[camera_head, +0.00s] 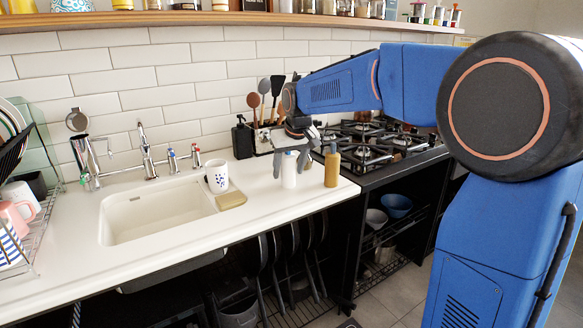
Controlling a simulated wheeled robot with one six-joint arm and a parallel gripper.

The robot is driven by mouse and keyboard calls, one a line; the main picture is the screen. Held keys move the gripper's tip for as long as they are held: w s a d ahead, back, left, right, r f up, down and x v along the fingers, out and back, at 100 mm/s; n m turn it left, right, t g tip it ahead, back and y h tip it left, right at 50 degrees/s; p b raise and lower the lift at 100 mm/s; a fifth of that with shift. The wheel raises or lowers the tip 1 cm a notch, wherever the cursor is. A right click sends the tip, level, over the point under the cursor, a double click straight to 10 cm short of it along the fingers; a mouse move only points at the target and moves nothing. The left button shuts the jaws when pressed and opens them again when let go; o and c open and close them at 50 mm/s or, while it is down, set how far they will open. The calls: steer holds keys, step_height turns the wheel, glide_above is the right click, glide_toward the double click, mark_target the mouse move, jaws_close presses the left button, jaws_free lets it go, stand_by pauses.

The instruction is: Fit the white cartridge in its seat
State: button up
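A white cylinder with a bluish top (289,171), the only thing here that looks like the white cartridge, stands upright on the counter right of the sink. My gripper (291,164) points down over it, with a finger on each side. At this size I cannot tell whether the fingers touch it or stand apart from it. The cylinder's upper part is partly covered by the gripper. A steel cylindrical fitting (86,158) with a round disc above it stands behind the sink at the left; I cannot make out whether it is the seat.
A tan bottle (332,166) stands close to the right of the cylinder. A black dispenser (243,138) and utensils stand behind. The gas hob (372,150) is at the right.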

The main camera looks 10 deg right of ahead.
steer(key=shift+r, duration=0.25)
steer(key=v, duration=1.2)
steer(key=s+d+f, duration=0.2)
steer(key=s+f, duration=0.5)
steer(key=s, duration=0.5)
steer(key=s+d+f+m, duration=0.1)
steer(key=s+d+f, duration=0.2)
steer(key=s+f, duration=0.4)
steer(key=s+d+f, duration=0.2)
steer(key=s+f, duration=0.5)
steer(key=s, duration=1)
steer(key=shift+s+d+m+h, duration=0.35)
steer(key=shift+d+m+h, duration=0.05)
steer(key=shift+c, duration=0.3)
